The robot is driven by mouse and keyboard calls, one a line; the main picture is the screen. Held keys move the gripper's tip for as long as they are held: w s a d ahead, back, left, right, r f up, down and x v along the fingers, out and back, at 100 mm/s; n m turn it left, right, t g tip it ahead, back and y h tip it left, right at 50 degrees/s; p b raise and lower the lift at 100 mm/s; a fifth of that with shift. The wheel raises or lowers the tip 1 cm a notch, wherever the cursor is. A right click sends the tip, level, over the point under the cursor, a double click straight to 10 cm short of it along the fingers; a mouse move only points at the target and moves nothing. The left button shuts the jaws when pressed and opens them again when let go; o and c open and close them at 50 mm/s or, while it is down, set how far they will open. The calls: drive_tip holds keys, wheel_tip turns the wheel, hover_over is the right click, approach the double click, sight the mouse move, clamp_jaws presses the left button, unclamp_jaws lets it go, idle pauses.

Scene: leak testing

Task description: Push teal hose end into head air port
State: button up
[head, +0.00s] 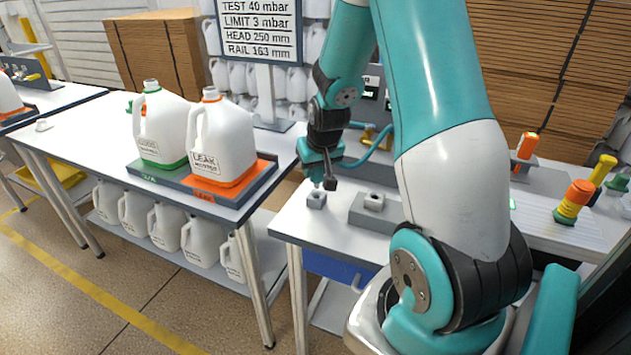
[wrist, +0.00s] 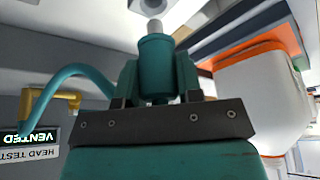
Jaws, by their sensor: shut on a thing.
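The teal hose end (wrist: 157,68) is a ribless teal cylinder with a pale grey tip in the wrist view. My gripper (wrist: 158,85) is shut on it, with a finger on either side. The teal hose curves away to a brass elbow and also shows in the head view (head: 372,160). Contact cannot be told.
A longer grey block (head: 362,215) with a raised fitting stands to the right. White jugs (head: 222,145) stand on a tray on the left table. Orange and yellow capped pieces (head: 573,202) stand at the right. A display (wrist: 38,137) reads VENTED.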

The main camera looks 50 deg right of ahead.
wheel_tip(320, 180, up, 15)
drive_tip(key=shift+r, duration=0.15)
